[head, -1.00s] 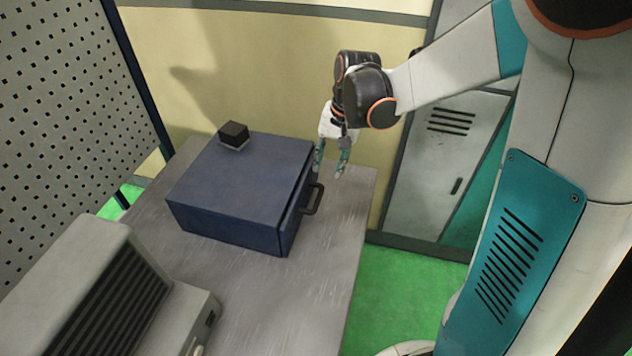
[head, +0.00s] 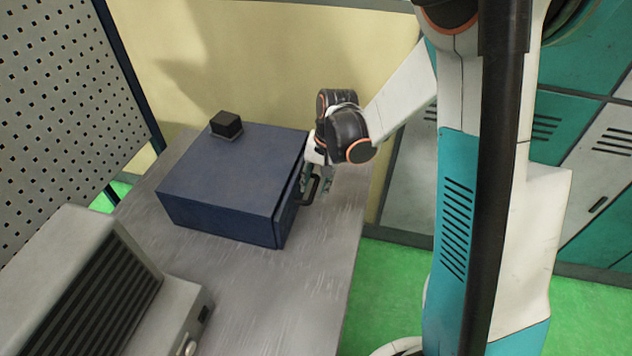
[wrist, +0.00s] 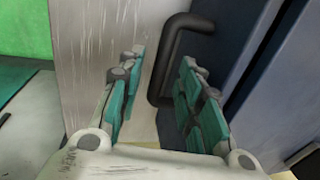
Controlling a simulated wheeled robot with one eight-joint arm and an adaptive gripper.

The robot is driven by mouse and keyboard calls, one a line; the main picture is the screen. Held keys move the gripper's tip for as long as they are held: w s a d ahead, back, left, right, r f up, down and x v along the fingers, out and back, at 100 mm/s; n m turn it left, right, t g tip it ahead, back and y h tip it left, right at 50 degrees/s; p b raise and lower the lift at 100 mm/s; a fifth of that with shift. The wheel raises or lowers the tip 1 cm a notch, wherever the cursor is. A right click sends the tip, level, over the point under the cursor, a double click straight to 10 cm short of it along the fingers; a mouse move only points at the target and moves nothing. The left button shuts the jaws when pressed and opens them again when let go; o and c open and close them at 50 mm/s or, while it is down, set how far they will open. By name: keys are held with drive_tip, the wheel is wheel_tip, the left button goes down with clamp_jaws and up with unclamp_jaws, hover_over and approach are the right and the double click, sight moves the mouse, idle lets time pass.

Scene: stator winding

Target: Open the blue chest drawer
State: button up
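The blue chest (head: 222,185) sits on the grey table, and its drawer front (head: 287,215) faces right with a dark bar handle (head: 312,189). In the wrist view the handle (wrist: 163,70) stands out from the drawer front (wrist: 205,55). My gripper (head: 316,182) is at the handle, pointing down. In the wrist view my gripper (wrist: 160,95) is open, with its teal-padded fingers apart and the handle showing between them, beyond or near the tips. I cannot tell whether a finger touches it. The drawer looks closed or nearly so.
A small black block (head: 226,124) sits on top of the chest. A grey vented machine (head: 95,290) stands at the front left of the table (head: 265,305). A perforated panel (head: 60,90) rises at left and a yellow wall (head: 260,60) behind. The table right of the handle is clear.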

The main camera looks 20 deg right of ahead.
clamp_jaws()
drive_tip(key=s+d, duration=0.6)
drive_tip(key=d, duration=0.3)
drive_tip(key=s+d+b, duration=0.1)
drive_tip(key=s+d, duration=0.6)
drive_tip(key=d, duration=0.3)
drive_tip(key=shift+d, duration=0.2)
unclamp_jaws()
